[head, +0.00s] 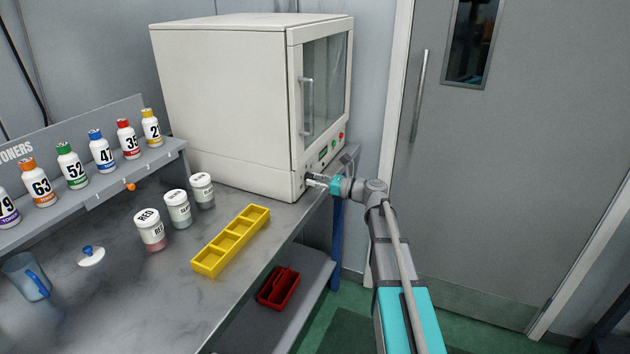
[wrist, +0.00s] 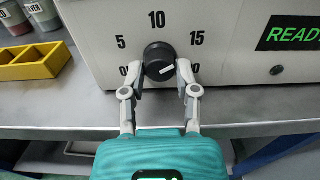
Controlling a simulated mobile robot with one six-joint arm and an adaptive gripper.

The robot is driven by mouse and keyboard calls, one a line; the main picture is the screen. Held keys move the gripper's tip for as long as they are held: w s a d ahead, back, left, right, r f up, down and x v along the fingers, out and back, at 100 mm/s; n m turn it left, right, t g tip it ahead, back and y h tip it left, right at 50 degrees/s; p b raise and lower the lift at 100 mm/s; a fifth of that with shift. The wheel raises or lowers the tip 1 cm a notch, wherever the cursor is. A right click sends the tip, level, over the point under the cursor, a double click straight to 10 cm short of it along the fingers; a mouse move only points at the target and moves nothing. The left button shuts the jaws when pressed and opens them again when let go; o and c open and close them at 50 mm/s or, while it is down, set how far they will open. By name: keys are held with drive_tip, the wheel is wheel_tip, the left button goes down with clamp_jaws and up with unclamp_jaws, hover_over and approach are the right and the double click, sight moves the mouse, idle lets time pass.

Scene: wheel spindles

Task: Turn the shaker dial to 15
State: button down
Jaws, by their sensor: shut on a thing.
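The shaker dial (wrist: 158,58) is a round black knob on the white front panel of the shaker cabinet (head: 225,95). Its white mark points right and slightly up, towards the space between the 15 and a partly hidden label below it. The printed numbers 5, 10 and 15 show around the dial. My gripper (wrist: 160,74) is shut on the dial, with one finger on its left side and one on its right. In the head view my gripper (head: 318,181) reaches the lower front of the cabinet, and the dial is mostly hidden there.
A green "READY" display (wrist: 292,33) and a dark round button (wrist: 277,70) sit right of the dial. A yellow tray (head: 232,240), several jars and a mug (head: 26,277) stand on the bench (head: 130,310). A red caddy (head: 279,287) lies on the lower shelf.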

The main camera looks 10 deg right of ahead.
drive_tip(key=shift+c, duration=1.8)
unclamp_jaws()
drive_tip(key=shift+w, duration=0.1)
drive_tip(key=shift+d, duration=0.15)
drive_tip(key=v, duration=1.1)
drive_tip(key=shift+s+d, duration=0.25)
drive_tip(key=shift+s, duration=0.05)
